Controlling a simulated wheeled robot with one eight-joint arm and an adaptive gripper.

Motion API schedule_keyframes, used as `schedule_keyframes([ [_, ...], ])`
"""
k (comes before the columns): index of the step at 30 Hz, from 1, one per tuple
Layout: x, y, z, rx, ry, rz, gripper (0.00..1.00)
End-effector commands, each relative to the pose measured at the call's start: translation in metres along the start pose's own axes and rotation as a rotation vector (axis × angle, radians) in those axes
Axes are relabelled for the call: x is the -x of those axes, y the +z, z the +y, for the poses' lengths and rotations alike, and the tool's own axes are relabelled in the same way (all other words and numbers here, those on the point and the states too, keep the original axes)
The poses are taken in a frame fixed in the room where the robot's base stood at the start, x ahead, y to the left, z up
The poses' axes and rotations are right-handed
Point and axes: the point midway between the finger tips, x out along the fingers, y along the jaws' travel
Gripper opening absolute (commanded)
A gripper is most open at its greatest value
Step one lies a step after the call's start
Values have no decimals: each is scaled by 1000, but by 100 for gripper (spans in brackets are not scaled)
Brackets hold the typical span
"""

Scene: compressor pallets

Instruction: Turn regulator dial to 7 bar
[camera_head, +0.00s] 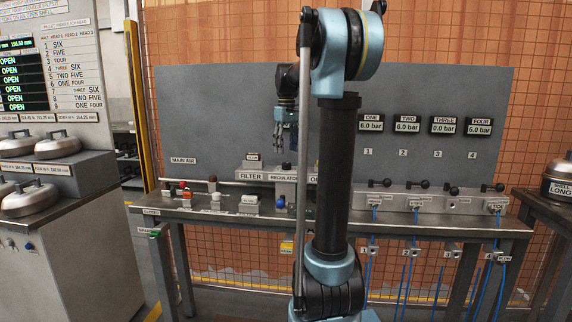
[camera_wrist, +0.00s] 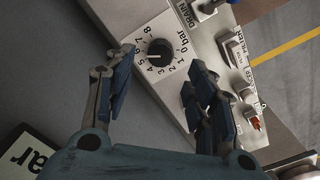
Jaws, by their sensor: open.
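The regulator dial (camera_wrist: 160,50) is a round black knob on a white plate numbered 0 to 8 bar in the wrist view. A small pale mark on it seems to face the 5 and 6 side, but it is too small to read surely. My gripper (camera_wrist: 160,72) is open, with one blue-grey finger at each side of the dial plate in the picture; nothing is between them, and I see no contact. In the head view my gripper (camera_head: 284,128) hangs above the block labelled REGULATOR (camera_head: 284,178), where the dial itself cannot be made out.
Wall displays show 6.0 bar on ONE (camera_head: 371,125), TWO and FOUR, and 0.0 bar on THREE (camera_head: 444,126). Coloured valves (camera_head: 213,187) stand on the bench left of the regulator. Switches and a DRAIN label (camera_wrist: 184,14) lie beside the dial. A manifold (camera_head: 425,198) is to the right.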

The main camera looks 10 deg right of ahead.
Motion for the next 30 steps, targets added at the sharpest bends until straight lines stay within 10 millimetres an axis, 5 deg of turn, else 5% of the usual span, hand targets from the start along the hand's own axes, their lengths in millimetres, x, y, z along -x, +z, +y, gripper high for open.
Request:
schedule_keyframes([
  [12, -58, 0, 0, 0, 0, 0, 50],
  [24, -65, 0, 0, 0, 0, 0, 50],
  [30, -65, 0, 0, 0, 0, 0, 10],
])
